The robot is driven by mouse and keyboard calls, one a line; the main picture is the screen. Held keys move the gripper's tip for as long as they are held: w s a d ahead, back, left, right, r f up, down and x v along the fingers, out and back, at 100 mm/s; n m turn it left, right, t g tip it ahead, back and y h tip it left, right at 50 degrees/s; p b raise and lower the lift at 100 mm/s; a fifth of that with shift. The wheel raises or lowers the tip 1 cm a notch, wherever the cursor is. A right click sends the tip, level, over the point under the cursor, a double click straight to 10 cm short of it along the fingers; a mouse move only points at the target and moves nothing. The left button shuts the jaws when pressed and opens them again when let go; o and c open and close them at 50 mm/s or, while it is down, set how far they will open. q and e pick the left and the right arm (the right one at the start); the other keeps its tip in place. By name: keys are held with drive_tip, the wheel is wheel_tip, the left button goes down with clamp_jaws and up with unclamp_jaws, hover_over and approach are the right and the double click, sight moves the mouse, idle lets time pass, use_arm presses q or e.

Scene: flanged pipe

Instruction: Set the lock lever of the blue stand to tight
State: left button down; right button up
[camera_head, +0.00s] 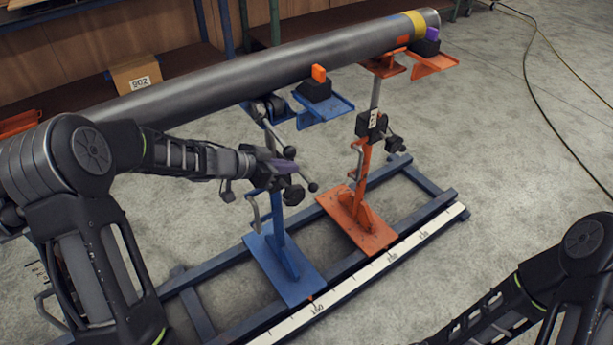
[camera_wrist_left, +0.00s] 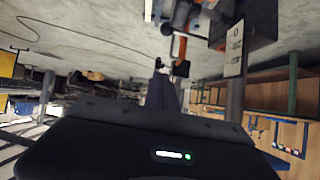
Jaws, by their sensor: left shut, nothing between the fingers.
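The blue stand has a flat foot plate (camera_head: 268,275), an upright post and a blue tray (camera_head: 325,107) at its top, under the long grey pipe (camera_head: 270,68). My left gripper (camera_head: 294,167) is shut and empty, in front of the stand's upper post and partly covering its clamp. Black knobs (camera_head: 293,195) show just below and right of the fingers; I cannot tell which belongs to the lock lever. In the left wrist view the shut fingers (camera_wrist_left: 163,88) point toward an orange lever-like part with a black end (camera_wrist_left: 182,68), seemingly apart from it. My right gripper is out of view.
An orange stand (camera_head: 362,215) stands right of the blue one, with its own black knobs. Both are on a blue rail frame (camera_head: 435,205) with a white scale (camera_head: 390,258). A cardboard box (camera_head: 137,76) sits behind the pipe. Floor at right is clear, with a cable.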

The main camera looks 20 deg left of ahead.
use_arm(q)
drive_tip(key=b, duration=0.3)
hover_over(311, 188)
drive_tip(key=w, duration=0.1)
drive_tip(key=f, duration=0.5)
drive_tip(key=shift+w+d+f, duration=0.1)
drive_tip(key=shift+d+f, duration=0.25)
drive_tip(key=shift+d, duration=0.05)
drive_tip(key=shift+s+a+f+b, duration=0.15)
drive_tip(key=shift+a+f+b, duration=0.1)
drive_tip(key=shift+f, duration=0.4)
drive_tip(key=shift+s+a+f+b, duration=0.15)
drive_tip(key=shift+a+f+b, duration=0.05)
drive_tip(key=shift+f, duration=0.4)
drive_tip(key=shift+s+a+f, duration=0.1)
drive_tip(key=shift+s+f, duration=0.05)
drive_tip(key=shift+f, duration=0.3)
drive_tip(key=shift+s+f, duration=0.15)
drive_tip(key=shift+f, duration=0.8)
drive_tip(key=shift+r, duration=0.15)
